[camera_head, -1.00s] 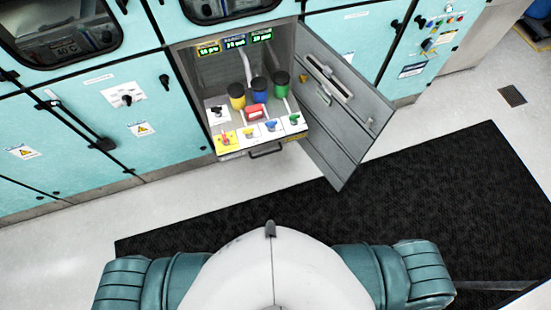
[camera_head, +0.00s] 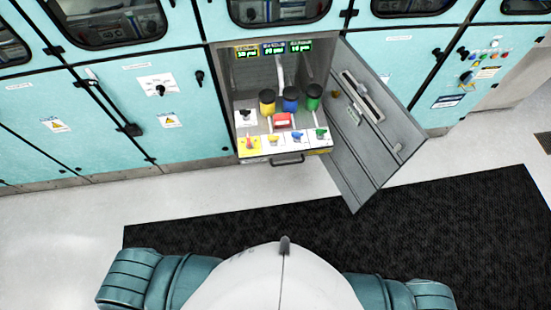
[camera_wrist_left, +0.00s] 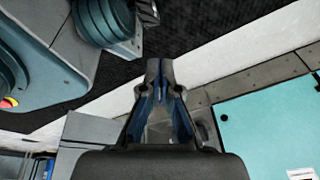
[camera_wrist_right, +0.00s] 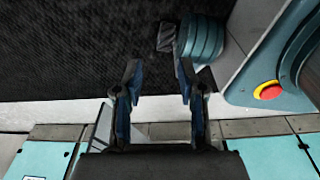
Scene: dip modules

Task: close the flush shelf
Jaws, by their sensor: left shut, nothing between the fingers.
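The flush shelf (camera_head: 284,142) sticks out of an open cabinet bay in the head view. It carries coloured valve knobs, a red block (camera_head: 282,120) and yellow, blue and green containers (camera_head: 290,102). A dark handle (camera_head: 288,161) runs along its front. The grey bay door (camera_head: 372,130) stands wide open to the right. My left gripper (camera_wrist_left: 159,66) shows in the left wrist view, shut and empty. My right gripper (camera_wrist_right: 157,78) shows in the right wrist view with its fingers apart, empty. Neither gripper shows in the head view, and neither is seen touching the shelf.
Teal cabinets (camera_head: 115,105) line the wall on both sides of the bay. A black mat (camera_head: 440,230) covers the floor in front of me. Pale floor (camera_head: 70,215) lies clear at the left. The open door juts out over the floor.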

